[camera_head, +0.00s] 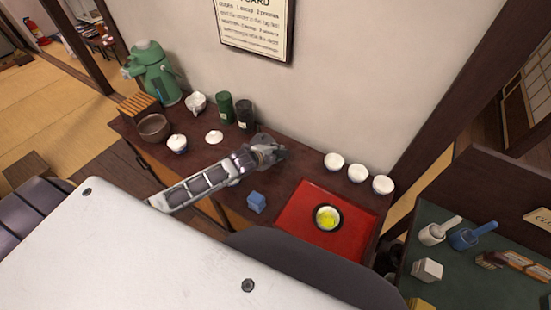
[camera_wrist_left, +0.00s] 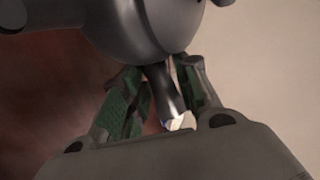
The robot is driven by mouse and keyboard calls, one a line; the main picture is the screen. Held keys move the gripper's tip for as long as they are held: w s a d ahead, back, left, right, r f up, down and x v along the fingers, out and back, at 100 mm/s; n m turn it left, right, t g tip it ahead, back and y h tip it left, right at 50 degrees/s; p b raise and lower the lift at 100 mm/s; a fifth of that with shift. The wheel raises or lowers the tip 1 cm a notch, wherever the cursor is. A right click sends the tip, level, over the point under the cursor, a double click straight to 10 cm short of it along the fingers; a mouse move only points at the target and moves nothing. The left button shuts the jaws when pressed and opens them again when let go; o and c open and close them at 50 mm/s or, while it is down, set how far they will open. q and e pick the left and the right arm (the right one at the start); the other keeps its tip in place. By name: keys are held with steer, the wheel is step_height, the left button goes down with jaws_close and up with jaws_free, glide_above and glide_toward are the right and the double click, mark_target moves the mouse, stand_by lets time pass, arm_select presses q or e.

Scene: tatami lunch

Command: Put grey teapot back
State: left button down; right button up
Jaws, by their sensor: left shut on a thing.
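The grey teapot (camera_head: 267,150) is at the end of my left arm, over the back part of the dark wooden counter (camera_head: 295,167) near the wall. My left gripper (camera_head: 246,158) is shut on it. In the left wrist view the teapot's round dark grey body (camera_wrist_left: 150,25) fills the top, and its handle (camera_wrist_left: 165,88) runs down between the green-padded fingers of the left gripper (camera_wrist_left: 168,100). Whether the teapot touches the counter I cannot tell. My right gripper is not in view.
A green canister (camera_head: 225,107) and a black canister (camera_head: 244,115) stand just left of the teapot. Three white cups (camera_head: 358,173) stand right. A red tray (camera_head: 297,212) holds a bowl (camera_head: 317,222). A blue cube (camera_head: 256,201) lies in front. Bare counter lies between teapot and cups.

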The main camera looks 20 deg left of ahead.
arm_select(q)
steer(key=shift+f, duration=1.8)
steer(key=shift+f, duration=0.1)
steer(key=c, duration=1.1)
jaws_free()
steer(key=shift+v, duration=6)
